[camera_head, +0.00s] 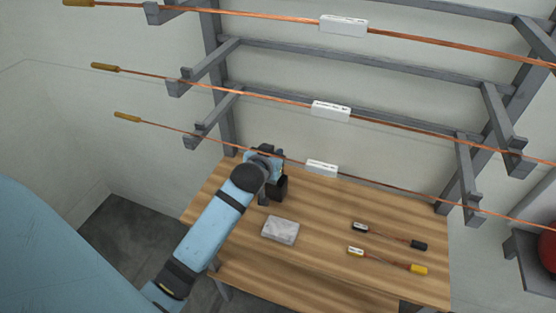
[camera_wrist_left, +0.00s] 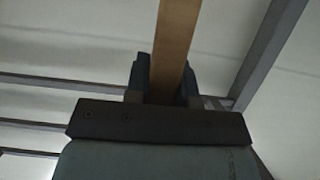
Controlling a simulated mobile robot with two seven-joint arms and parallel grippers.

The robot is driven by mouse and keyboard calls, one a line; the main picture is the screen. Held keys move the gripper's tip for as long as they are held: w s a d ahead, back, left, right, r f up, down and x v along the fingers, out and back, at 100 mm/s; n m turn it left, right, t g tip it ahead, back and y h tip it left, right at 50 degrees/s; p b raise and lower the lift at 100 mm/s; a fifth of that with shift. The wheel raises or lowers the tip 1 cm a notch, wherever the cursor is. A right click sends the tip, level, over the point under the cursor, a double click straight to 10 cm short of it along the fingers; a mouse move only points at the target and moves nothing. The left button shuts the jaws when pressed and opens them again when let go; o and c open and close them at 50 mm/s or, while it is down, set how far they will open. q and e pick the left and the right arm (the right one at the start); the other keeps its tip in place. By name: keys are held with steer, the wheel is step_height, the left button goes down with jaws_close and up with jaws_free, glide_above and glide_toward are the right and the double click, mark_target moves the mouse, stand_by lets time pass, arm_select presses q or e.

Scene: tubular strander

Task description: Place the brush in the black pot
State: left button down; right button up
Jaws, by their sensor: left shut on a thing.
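My left gripper (camera_head: 267,160) is over the back left of the wooden table, just below the lowest copper rod. In the left wrist view, its two dark fingers (camera_wrist_left: 166,78) are shut on a long, flat brown piece, which looks like the handle of the brush (camera_wrist_left: 178,35). The brush's other end is out of that view, and I cannot make the brush out in the head view. A dark, boxy shape, which looks like the black pot (camera_head: 279,186), is right beside the gripper and partly hidden by my arm. My right gripper is not in view.
The wooden table (camera_head: 330,210) holds a grey block (camera_head: 280,230), a black-ended tool (camera_head: 390,236) and a yellow-ended tool (camera_head: 387,261). Copper rods (camera_head: 250,97) with white labels cross a grey rack above its back. A red round thing (camera_head: 548,248) is at far right.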

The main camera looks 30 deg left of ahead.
arm_select(q)
steer(key=w+a+f+p, duration=0.1)
steer(key=w+f, duration=0.3)
steer(key=f, duration=0.3)
steer(key=shift+p, duration=0.4)
steer(key=c, duration=1)
jaws_free()
steer(key=shift+f, duration=0.1)
